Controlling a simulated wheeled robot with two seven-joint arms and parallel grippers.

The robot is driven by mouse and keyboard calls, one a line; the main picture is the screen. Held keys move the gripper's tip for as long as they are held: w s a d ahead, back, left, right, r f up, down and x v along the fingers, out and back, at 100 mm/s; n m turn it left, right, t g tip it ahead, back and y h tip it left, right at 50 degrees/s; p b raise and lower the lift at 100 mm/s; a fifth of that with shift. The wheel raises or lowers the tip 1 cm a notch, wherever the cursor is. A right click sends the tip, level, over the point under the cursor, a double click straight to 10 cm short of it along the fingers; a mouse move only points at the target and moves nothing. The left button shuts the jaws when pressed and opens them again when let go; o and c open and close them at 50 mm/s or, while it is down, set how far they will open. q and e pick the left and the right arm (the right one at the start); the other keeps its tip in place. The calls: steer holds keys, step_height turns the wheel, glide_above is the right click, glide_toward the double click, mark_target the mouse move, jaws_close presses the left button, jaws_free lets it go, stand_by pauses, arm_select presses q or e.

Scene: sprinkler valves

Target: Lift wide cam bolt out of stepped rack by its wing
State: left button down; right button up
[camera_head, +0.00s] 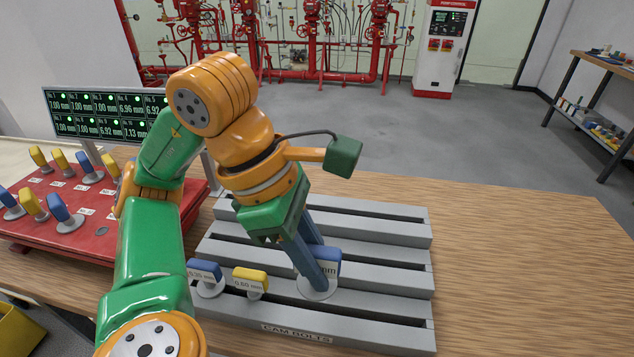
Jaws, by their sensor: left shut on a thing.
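The grey stepped rack (385,306), labelled CAM BOLTS, sits on the wooden table. Three cam bolts stand in its front part. The rightmost is a wide bolt with a blue wing (332,262) and a pale round flange (317,291). My left gripper (318,278) points down at this bolt and is shut on its blue wing; the fingers hide part of the wing. The flange appears at rack level; I cannot tell whether it touches. A smaller blue-winged bolt (206,273) and a yellow-winged bolt (250,281) stand to its left. My right gripper is not in view.
A red panel (100,243) with several blue and yellow winged bolts lies at the left, under a display board (108,112) of millimetre readings. The table right of the rack (520,270) is clear. Red pipework and a control cabinet (440,45) stand far behind.

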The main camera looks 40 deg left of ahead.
arm_select(q)
steer(key=shift+r+p, duration=2.7)
steer(key=shift+r, duration=0.25)
steer(key=shift+f, duration=0.1)
